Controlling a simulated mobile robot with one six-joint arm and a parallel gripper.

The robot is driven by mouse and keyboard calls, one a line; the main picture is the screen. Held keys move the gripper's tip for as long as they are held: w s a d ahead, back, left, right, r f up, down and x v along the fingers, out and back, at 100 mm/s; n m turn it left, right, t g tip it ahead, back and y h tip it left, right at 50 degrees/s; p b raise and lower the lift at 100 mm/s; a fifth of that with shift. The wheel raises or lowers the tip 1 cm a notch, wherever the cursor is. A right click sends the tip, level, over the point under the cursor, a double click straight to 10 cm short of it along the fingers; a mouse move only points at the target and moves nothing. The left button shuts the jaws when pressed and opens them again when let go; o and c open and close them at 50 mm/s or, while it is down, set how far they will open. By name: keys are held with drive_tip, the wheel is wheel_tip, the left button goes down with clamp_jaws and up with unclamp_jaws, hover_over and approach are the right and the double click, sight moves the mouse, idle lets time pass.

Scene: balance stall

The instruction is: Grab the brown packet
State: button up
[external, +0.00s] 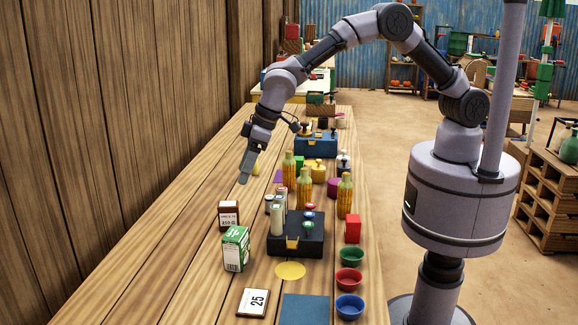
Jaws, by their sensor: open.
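A small upright brown block with a white printed label (229,216) stands on the wooden table, left of the middle; it is the best match for the brown packet, though I cannot tell for sure that it is a packet. My gripper (244,179) points down above the table, farther back and slightly right of it. It is open, and nothing shows between its fingers. The gap between the fingers is hard to see from this side.
A green and white packet (236,249) stands just in front of the brown block. A dark balance base (296,240), yellow bottles (345,196) and colored bowls (349,281) stand to the right. A "25" card (252,302) lies in front. The table's left side is clear.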

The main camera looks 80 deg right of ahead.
sight(230, 215)
drive_tip(key=b+x, duration=0.2)
drive_tip(key=x, duration=0.7)
drive_tip(key=shift+f+b, duration=0.35)
drive_tip(key=shift+f, duration=0.05)
drive_tip(key=b+x, duration=0.1)
drive_tip(key=x, duration=0.2)
drive_tip(key=b+x, duration=0.1)
drive_tip(key=x, duration=0.1)
drive_tip(key=shift+s+f+b, duration=0.3)
drive_tip(key=shift+r, duration=0.2)
clamp_jaws()
